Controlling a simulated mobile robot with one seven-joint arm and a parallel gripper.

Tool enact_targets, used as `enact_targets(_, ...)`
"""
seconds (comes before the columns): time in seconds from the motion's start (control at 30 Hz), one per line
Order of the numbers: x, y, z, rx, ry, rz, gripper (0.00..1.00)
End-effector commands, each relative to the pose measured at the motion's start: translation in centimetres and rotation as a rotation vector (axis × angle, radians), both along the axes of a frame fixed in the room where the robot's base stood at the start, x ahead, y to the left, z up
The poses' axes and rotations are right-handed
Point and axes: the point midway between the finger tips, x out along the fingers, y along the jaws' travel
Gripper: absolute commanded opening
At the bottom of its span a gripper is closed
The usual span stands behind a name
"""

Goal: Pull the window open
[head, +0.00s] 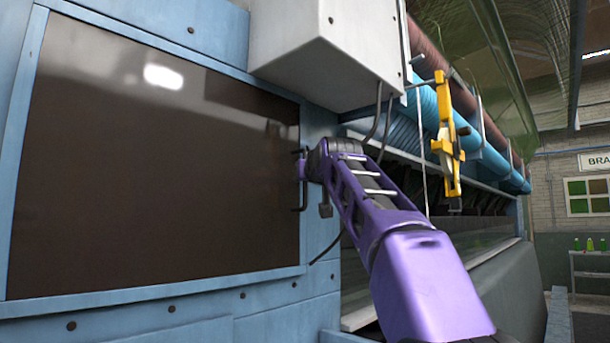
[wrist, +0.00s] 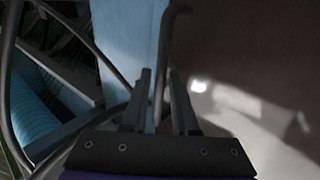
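The window (head: 150,170) is a large dark, glossy pane in a light blue frame, filling the left of the head view. It looks flush with its frame. A thin dark handle (head: 303,197) stands at its right edge. In the wrist view, the handle (wrist: 171,40) is a bent dark bar running down between my fingers. My gripper (head: 303,172) is at the handle, its fingertips mostly hidden in the head view. In the wrist view, my gripper (wrist: 159,80) has its two fingers apart on either side of the bar, with a gap on the left.
A grey box (head: 325,50) with hanging cables juts out above my arm. A yellow clamp-like fixture (head: 448,145) hangs from the blue pipe (head: 490,155) to the right. In the wrist view, a dark cable (wrist: 85,42) curves on the left. The space before the pane looks clear.

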Motion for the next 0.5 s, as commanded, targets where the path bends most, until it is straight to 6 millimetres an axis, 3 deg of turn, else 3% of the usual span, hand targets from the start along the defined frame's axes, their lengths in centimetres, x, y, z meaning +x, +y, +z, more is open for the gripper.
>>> enact_targets(0.17,-0.01,0.01,-0.03,0.000,0.000,0.000,0.27)
enact_targets(0.33,-0.01,0.00,-0.03,0.000,0.000,0.000,0.00)
enact_targets(0.5,-0.02,-0.02,-0.02,0.000,0.000,0.000,0.00)
